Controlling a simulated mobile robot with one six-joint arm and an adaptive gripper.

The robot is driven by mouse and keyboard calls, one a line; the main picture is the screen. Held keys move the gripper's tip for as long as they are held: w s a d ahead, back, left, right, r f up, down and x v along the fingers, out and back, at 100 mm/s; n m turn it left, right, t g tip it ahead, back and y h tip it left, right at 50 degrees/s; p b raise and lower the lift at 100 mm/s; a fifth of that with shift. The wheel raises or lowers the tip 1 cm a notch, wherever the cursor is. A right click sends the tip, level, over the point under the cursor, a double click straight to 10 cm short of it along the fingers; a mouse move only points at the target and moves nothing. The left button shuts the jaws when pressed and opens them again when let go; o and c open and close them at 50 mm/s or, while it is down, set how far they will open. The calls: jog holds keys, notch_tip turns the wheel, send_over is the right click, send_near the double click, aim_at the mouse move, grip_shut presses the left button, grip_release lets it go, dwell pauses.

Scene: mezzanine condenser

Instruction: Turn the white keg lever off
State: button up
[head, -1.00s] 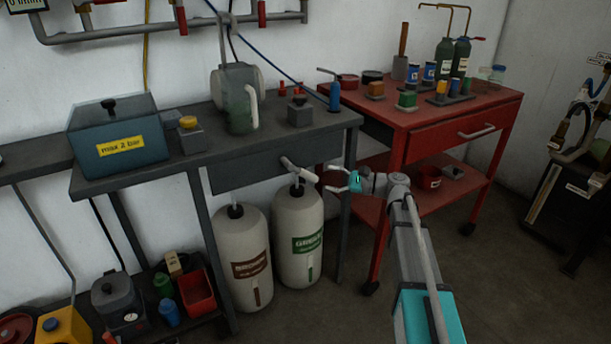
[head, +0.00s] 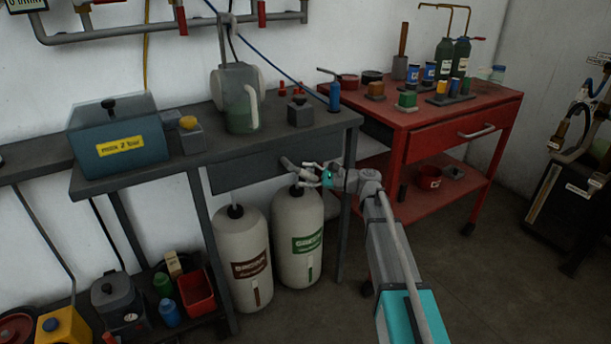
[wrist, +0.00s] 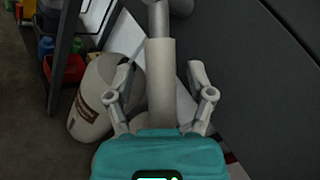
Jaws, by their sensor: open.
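The white lever (head: 290,165) sticks out from the front of the grey bench, just above the two kegs. In the wrist view, its pale bar (wrist: 160,85) runs between my fingers, with a grey pivot at its far end. My gripper (head: 311,175) is open around the lever, one finger on each side. A gap shows on both sides in the wrist view (wrist: 160,72), so the fingers do not appear to clamp it. In the head view my fingers partly hide the lever's outer end.
A brown-labelled keg (head: 246,262) and a green-labelled keg (head: 299,250) stand under the bench (head: 255,165). A red cart (head: 440,135) with bottles stands right of the bench. Open floor (head: 490,290) lies at the right front.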

grip_shut()
